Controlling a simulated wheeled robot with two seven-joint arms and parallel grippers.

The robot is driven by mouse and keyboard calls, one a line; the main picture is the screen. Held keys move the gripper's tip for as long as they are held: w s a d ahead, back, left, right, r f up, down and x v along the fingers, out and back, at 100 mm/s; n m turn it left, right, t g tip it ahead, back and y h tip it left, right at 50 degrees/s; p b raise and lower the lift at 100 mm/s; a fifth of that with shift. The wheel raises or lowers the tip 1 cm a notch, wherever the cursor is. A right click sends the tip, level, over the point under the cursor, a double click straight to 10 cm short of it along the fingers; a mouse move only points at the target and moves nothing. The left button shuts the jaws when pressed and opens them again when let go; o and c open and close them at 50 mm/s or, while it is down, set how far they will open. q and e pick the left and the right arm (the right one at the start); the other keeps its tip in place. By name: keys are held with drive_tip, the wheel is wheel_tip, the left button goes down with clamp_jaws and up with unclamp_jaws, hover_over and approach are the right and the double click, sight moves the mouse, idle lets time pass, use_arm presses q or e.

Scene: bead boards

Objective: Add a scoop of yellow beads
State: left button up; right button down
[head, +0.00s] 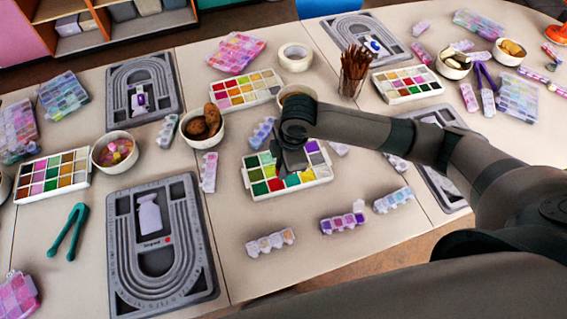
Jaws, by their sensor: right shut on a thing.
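My right gripper (290,160) is lowered over the white bead tray (247,181) in the middle of the table. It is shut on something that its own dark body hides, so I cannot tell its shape. The tray has compartments of green, red, purple and other colours. Yellow beads (307,176) appear to lie in a front compartment just right of the gripper. The gripper covers the tray's middle, and I cannot tell whether it touches the beads. My left gripper is not in view.
A grey bead board (204,262) with a white bottle-shaped piece lies front left. Small lidded bead strips (270,242) lie in front of the tray.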

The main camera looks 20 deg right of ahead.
drive_tip(key=shift+a+r+h+p, duration=0.2)
drive_tip(key=shift+h+p, duration=0.1)
drive_tip(key=shift+p, duration=0.15)
drive_tip(key=shift+d, duration=0.1)
idle(0.5)
drive_tip(key=shift+w+d+r+m, duration=0.1)
drive_tip(key=shift+w+r+m, duration=0.25)
drive_tip(key=shift+m, duration=0.05)
drive_tip(key=w+d+r+m+h+b, duration=0.1)
drive_tip(key=w+d+r+m+b, duration=0.1)
drive_tip(key=r+m, duration=0.6)
drive_tip(key=w+d+r+m+g+h+b, duration=0.1)
drive_tip(key=d+r+m, duration=0.3)
drive_tip(key=r+m, duration=0.5)
drive_tip(key=shift+w+d+r+b, duration=0.3)
drive_tip(key=shift+w+r+b, duration=0.4)
drive_tip(key=shift+r+b, duration=0.15)
drive_tip(key=shift+a, duration=0.15)
